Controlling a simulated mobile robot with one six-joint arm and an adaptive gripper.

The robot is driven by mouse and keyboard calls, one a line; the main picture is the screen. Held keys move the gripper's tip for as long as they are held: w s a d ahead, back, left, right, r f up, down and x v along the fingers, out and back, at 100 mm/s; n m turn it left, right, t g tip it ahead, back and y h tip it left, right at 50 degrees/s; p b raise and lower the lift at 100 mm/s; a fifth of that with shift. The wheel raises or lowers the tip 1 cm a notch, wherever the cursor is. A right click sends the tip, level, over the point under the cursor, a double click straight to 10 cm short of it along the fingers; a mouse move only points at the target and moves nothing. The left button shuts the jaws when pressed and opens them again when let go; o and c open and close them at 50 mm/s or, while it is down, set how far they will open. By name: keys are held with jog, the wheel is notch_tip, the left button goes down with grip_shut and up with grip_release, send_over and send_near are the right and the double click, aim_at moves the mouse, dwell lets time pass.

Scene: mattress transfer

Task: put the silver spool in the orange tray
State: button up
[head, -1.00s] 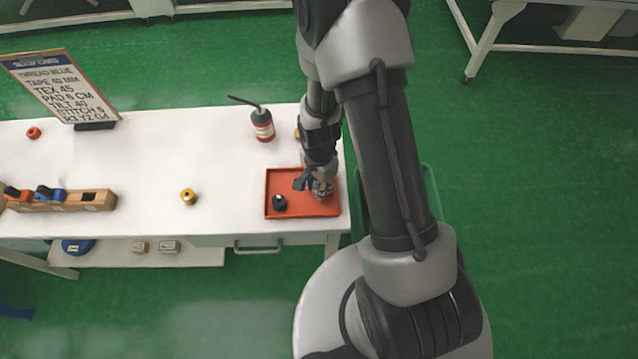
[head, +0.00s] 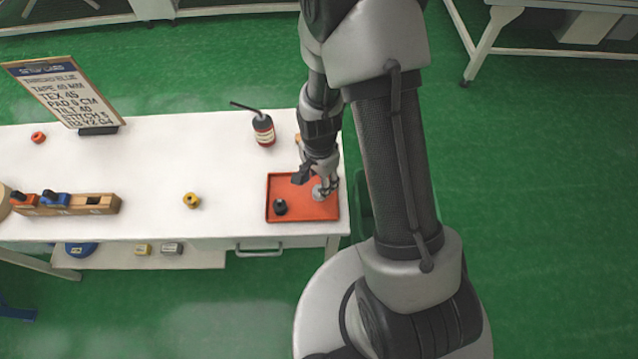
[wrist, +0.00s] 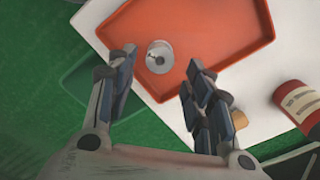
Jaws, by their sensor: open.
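The silver spool (wrist: 160,57) stands in the orange tray (wrist: 215,30), near one edge, with its round top facing my wrist camera. In the head view the spool (head: 319,193) is partly hidden by my gripper. The orange tray (head: 290,216) lies on the right end of the white table. My gripper (wrist: 160,75) is open, with its two fingers apart on either side of the spool in the picture and nothing held between them. In the head view my gripper (head: 318,182) is over the right part of the tray.
A black spool (head: 280,207) is in the tray's left part. A bottle with a spout (head: 263,130) stands behind the tray. A yellow spool (head: 191,200) and a wooden rack (head: 68,205) are to the left. The table between is clear.

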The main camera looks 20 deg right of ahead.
jog(key=s+r+n+t+p, duration=0.1)
jog(key=s+r+n, duration=0.15)
jog(key=r, duration=1.05)
jog(key=s+r+n+t+p, duration=0.1)
jog(key=r+n, duration=0.3)
jog(key=r, duration=0.9)
jog(key=s+a+r+n+t, duration=0.1)
jog(key=s+r+n+t, duration=0.1)
jog(key=s+r+n, duration=0.5)
jog(key=s+r, duration=0.2)
jog(key=s, duration=0.2)
jog(key=shift+s+r+t, duration=0.15)
jog(key=shift+s+t, duration=0.15)
jog(key=shift+s, duration=0.05)
